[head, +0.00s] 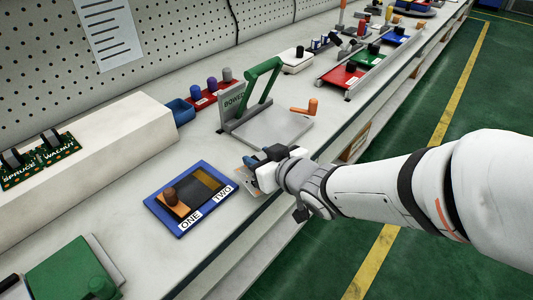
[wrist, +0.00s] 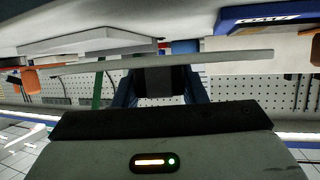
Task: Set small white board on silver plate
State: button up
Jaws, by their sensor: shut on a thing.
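My gripper (head: 262,165) is above the bench, between the blue tray and the silver plate. It is shut on the black knob (wrist: 155,80) of a thin pale board. This small white board (wrist: 225,57) shows edge-on in the wrist view, and only a sliver (head: 247,183) shows in the head view; my gripper hides the rest. The silver plate (head: 275,128) lies flat beyond my gripper, beside a green lever (head: 262,82) and an upright sign reading BOWED. The plate also shows in the wrist view (wrist: 90,42), apart from the held board.
A blue tray (head: 160,207) marked ONE and TWO holds a brown-knobbed piece near my gripper. Another white piece with a black knob (head: 297,62) lies farther back. A blue bin (head: 180,111) is left of the sign.

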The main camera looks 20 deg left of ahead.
jog(key=shift+w+r, duration=0.1)
jog(key=shift+w, duration=0.3)
jog(key=p, duration=0.7)
send_over(269, 122)
jog(key=shift+s+d, duration=0.1)
jog(key=shift+s, duration=0.1)
jog(key=shift+w+f, duration=0.25)
jog(key=shift+f, duration=0.05)
jog(key=shift+s+f+b, duration=0.1)
jog(key=shift+f+b, duration=0.45)
jog(key=shift+b, duration=0.2)
jog(key=shift+f, duration=0.2)
jog(key=o, duration=1.2)
jog(key=shift+o, duration=0.2)
